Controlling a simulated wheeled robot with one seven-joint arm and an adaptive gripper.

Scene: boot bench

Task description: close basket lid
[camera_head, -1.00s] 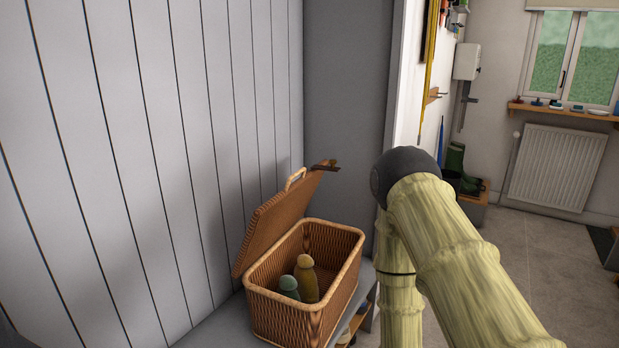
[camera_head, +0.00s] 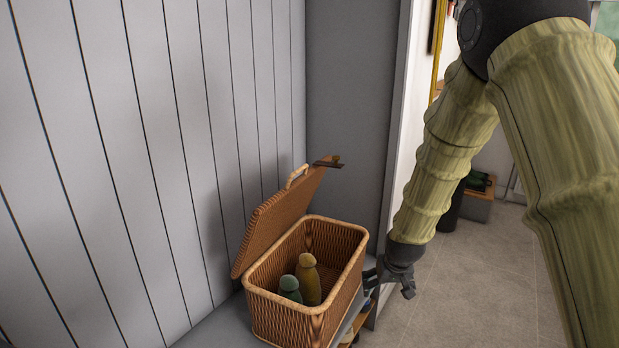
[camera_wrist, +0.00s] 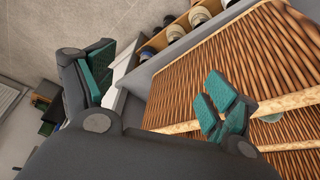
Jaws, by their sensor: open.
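The wicker basket (camera_head: 290,319) stands on a bench against the panelled wall, and its rim also shows in the wrist view (camera_wrist: 290,101). Its wicker lid (camera_head: 272,226) is raised, tilted back toward the wall, with a loop handle (camera_head: 296,176) on its upper edge. A green round-topped item (camera_head: 289,287) and a yellow one (camera_head: 308,281) stand inside. My gripper (camera_head: 389,281) is open and empty, low at the basket's right side and away from the lid. In the wrist view my gripper (camera_wrist: 163,80) has one finger over the basket's side; contact cannot be told.
A small dark bracket-like piece (camera_head: 327,163) shows by the lid's upper right corner. A grey wall panel (camera_head: 345,110) rises behind the basket. Shoes (camera_wrist: 174,33) sit on a shelf below the bench. Open tiled floor (camera_head: 480,285) lies to the right.

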